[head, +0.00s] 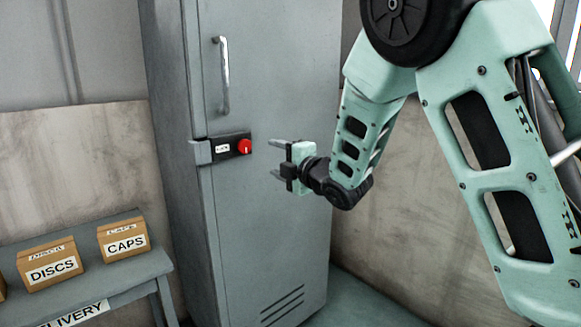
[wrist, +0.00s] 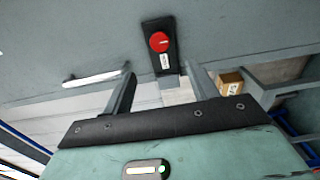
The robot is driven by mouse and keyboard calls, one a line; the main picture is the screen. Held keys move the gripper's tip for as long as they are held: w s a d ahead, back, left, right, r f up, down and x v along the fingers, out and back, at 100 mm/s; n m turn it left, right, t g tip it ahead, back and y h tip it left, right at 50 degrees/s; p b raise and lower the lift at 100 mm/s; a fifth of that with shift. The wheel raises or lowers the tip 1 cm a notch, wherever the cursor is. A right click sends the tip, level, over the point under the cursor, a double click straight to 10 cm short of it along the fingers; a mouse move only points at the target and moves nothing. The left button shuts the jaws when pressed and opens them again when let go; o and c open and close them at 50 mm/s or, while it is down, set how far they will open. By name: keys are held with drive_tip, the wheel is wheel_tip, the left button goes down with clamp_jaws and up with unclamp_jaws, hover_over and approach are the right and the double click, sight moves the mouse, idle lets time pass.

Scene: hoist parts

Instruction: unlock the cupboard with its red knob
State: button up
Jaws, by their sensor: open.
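The red knob (head: 245,146) sits on a dark lock plate (head: 229,147) with a small white label, on the front of the grey cupboard (head: 262,220). The cupboard door is shut, and a metal handle (head: 222,75) stands above the lock. My gripper (head: 273,160) is to the right of the knob in the head view, open and empty, its fingers pointing toward the knob side. In the wrist view the red knob (wrist: 159,42) is ahead of my open fingers (wrist: 160,88), apart from them, with a pale mark line on its face. The handle (wrist: 93,78) shows at left there.
A grey bench (head: 85,285) at lower left carries cardboard boxes labelled DISCS (head: 50,264) and CAPS (head: 123,237). A delivery label is on its front edge. The space before the cupboard door appears clear except for my arm.

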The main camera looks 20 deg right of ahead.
drive_tip(key=v, duration=0.4)
drive_tip(key=shift+s+d, duration=0.15)
drive_tip(key=shift+s, duration=0.25)
drive_tip(key=s+a+f+m+g+h, duration=0.1)
drive_tip(key=s+a+f+m+g, duration=0.45)
drive_tip(key=s, duration=0.25)
drive_tip(key=s+a+f+m+g+h, duration=0.1)
drive_tip(key=s+a+f+m+g, duration=0.45)
drive_tip(key=s, duration=0.25)
drive_tip(key=s+a+f+m+g+h, duration=0.1)
drive_tip(key=s+g, duration=0.2)
drive_tip(key=s, duration=0.6)
drive_tip(key=s+f+m+g+h, duration=0.1)
drive_tip(key=s+m+g+h, duration=0.15)
drive_tip(key=s, duration=0.65)
wheel_tip(320, 180, up, 12)
drive_tip(key=s+p, duration=0.2)
drive_tip(key=p, duration=1)
drive_tip(key=shift+g, duration=0.35)
